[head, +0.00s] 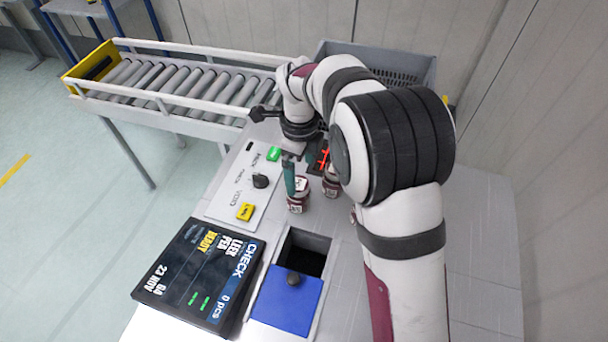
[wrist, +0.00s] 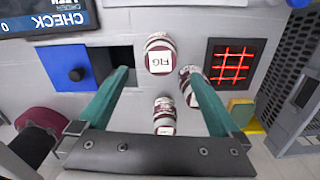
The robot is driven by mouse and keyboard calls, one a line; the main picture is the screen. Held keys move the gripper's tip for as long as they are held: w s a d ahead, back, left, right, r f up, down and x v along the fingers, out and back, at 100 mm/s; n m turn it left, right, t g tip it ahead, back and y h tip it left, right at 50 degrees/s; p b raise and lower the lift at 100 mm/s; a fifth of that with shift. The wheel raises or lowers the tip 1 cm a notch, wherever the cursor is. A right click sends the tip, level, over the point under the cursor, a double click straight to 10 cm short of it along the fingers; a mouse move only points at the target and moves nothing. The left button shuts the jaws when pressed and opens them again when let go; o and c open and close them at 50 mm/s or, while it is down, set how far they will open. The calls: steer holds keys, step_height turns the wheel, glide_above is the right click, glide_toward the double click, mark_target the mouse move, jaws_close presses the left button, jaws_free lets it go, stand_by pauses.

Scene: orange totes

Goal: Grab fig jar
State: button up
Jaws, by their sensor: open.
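A jar with a dark red body and a white label reading FIG (wrist: 159,62) stands just ahead of my gripper (wrist: 157,75) in the wrist view, near the middle of the gap. My gripper is open, with teal fingers apart and nothing held. A second jar (wrist: 164,117) lies in view between the fingers, nearer the palm; its label is hard to read. A third jar (wrist: 188,84) is beside the right finger, which partly hides it. In the head view, one jar (head: 297,200) is by a teal finger and another jar (head: 331,186) is partly behind my arm.
A red grid in a dark square (wrist: 232,66) is right of the jars. A blue lid (head: 287,301) lies beside a dark opening. A CHECK screen (head: 199,274) and button panel (head: 240,185) are left. A roller conveyor (head: 185,88) and grey crate (head: 385,60) stand behind.

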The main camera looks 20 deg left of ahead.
mark_target(299, 191)
steer(key=f, duration=0.9)
steer(key=shift+a, duration=0.25)
jaws_close()
